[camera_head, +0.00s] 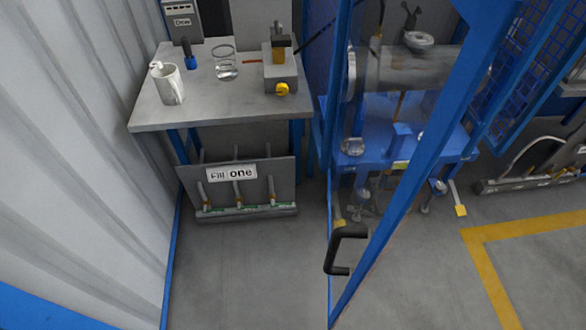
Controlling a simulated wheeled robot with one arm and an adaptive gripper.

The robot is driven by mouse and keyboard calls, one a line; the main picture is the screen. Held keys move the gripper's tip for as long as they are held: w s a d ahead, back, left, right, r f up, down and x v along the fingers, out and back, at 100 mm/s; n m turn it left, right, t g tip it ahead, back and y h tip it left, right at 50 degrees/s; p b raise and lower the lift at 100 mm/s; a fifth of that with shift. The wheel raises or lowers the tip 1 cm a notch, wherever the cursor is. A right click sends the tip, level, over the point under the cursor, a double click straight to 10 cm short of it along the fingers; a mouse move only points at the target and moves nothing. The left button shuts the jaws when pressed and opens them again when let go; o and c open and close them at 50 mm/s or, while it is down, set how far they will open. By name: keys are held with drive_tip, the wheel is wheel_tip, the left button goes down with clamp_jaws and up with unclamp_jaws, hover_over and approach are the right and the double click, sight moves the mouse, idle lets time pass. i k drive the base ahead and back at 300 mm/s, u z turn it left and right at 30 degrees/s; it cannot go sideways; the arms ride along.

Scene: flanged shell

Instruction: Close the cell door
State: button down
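The cell door is a tall clear panel in a blue frame (415,155), seen from above at a steep slant. It appears to stand open, swung out over the floor. Its black bar handle (345,250) sits low in the picture, near the bottom of the frame. Through the panel I see a blue machine stand (400,125) with metal fittings. My gripper is not in view, and nothing visible touches the handle. The door's hinges and latch cannot be made out.
A grey table (205,110) holds a white mug (168,82) and small fixtures. A panel labelled "Fill one" (238,185) stands below it. A corrugated white wall (85,150) bounds the left. Grey floor (250,285) is clear left of the handle; yellow lines (490,270) mark the right.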

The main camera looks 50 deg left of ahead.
sight(490, 22)
drive_tip(key=k, duration=0.6)
drive_tip(key=u, duration=1.45)
drive_tip(key=k, duration=0.5)
drive_tip(key=u, duration=0.95)
drive_tip(key=i, duration=0.3)
drive_tip(key=u, duration=1.15)
